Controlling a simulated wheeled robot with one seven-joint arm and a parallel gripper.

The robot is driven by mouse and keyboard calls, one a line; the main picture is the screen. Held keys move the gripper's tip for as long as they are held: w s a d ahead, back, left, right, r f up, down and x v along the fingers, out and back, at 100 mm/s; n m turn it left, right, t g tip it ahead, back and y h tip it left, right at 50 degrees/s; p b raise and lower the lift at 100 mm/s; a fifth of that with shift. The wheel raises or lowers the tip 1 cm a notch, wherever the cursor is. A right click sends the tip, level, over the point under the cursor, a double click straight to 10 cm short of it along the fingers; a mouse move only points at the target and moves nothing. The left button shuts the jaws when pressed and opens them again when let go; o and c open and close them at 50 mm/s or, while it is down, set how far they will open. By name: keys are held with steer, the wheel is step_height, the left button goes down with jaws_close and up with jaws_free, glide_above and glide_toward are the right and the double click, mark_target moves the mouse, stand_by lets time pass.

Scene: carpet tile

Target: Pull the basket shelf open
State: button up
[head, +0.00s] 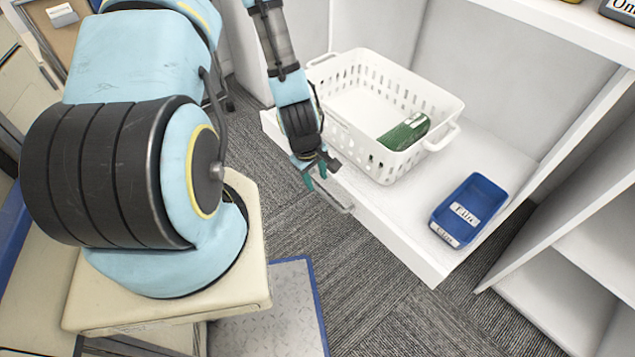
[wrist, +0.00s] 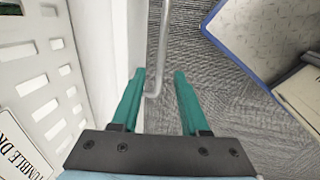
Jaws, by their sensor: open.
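The white basket shelf (head: 395,238) is a flat pull-out board. In the head view its front edge stands out past the cabinet's side panels. A thin metal bar handle (head: 338,199) is on its front face; it also shows in the wrist view (wrist: 161,45). My gripper (head: 317,182) is at the handle in front of the shelf. In the wrist view its green fingers (wrist: 159,74) are open, with the bar's near end between them. I cannot tell whether either finger touches it. A white perforated basket (head: 360,135) stands on the shelf.
A green item (head: 405,132) lies in the basket. A blue labelled tray (head: 470,208) sits on the shelf's right part. White cabinet shelves (head: 575,260) stand at the right. Grey carpet (head: 370,290) in front of the shelf is clear.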

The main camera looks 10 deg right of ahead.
steer(key=v, duration=0.7)
steer(key=shift+r, duration=0.15)
steer(key=w+a+r+m+y, duration=0.1)
steer(key=a+r+m, duration=0.1)
steer(key=a+r, duration=0.45)
steer(key=w+a+r+m, duration=0.1)
steer(key=a+r+m, duration=0.25)
steer(key=r, duration=0.65)
steer(key=w+a+r+m+y, duration=0.1)
steer(key=a+r+m, duration=0.1)
steer(key=a+r, duration=0.45)
step_height(320, 180, up, 14)
steer(key=d+p, duration=0.1)
steer(key=p, duration=1.2)
steer(key=shift+s, duration=0.25)
